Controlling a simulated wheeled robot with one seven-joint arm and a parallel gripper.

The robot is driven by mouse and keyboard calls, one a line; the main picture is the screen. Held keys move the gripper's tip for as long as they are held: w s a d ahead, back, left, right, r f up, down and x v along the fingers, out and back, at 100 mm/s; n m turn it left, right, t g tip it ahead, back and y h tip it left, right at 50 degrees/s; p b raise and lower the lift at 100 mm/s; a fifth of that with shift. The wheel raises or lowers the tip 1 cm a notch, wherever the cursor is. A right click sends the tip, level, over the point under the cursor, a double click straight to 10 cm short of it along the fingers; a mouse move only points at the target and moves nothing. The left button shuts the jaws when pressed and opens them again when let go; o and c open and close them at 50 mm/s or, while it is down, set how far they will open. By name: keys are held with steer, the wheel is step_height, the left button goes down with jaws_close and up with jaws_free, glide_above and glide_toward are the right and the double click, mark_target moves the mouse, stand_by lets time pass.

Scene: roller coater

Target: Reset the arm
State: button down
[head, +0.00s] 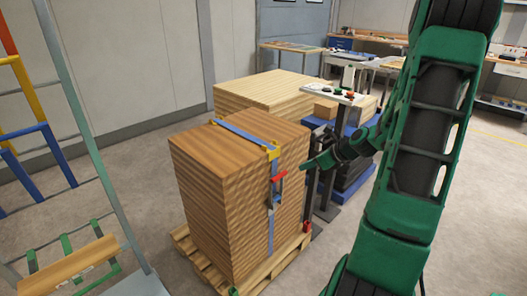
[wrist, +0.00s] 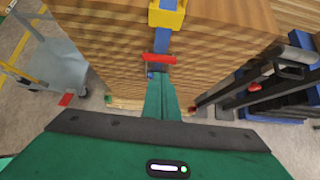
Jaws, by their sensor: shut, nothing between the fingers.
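My green arm fills the right of the head view. My gripper (head: 318,163) reaches left from it, in front of the right side of a tall stack of wooden boards (head: 215,170). In the wrist view my gripper (wrist: 162,85) is shut and empty, its fingers together. The stack (wrist: 100,30) lies just beyond the fingertips. A blue strap (head: 240,133) runs over the stack and down its side, with a yellow corner piece (wrist: 165,14) and a red lever (wrist: 158,59). I cannot tell whether the fingers touch the strap or its lever.
The stack stands on a wooden pallet (head: 190,250). A second, paler stack (head: 265,90) is behind it. A control stand (head: 335,94) and a blue lift (head: 352,150) stand right of the stack. A rack (head: 85,130) is at the left.

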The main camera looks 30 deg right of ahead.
steer(key=s+a+r+n+g, duration=0.3)
steer(key=s+a+n, duration=0.2)
steer(key=s+n, duration=0.4)
steer(key=s+a+r+n+g+h, duration=0.1)
steer(key=s+a+r+n+g, duration=0.2)
steer(key=s+n, duration=0.6)
steer(key=s+a+r+n+g+h, duration=0.1)
steer(key=s+a+r+n+g, duration=0.2)
steer(key=s+a+r+n, duration=0.2)
steer(key=s+a+n, duration=0.1)
steer(key=s+n, duration=0.2)
steer(key=s, duration=0.3)
steer(key=shift+s+a+n, duration=0.15)
steer(key=shift+a+n, duration=0.15)
steer(key=shift+n, duration=0.1)
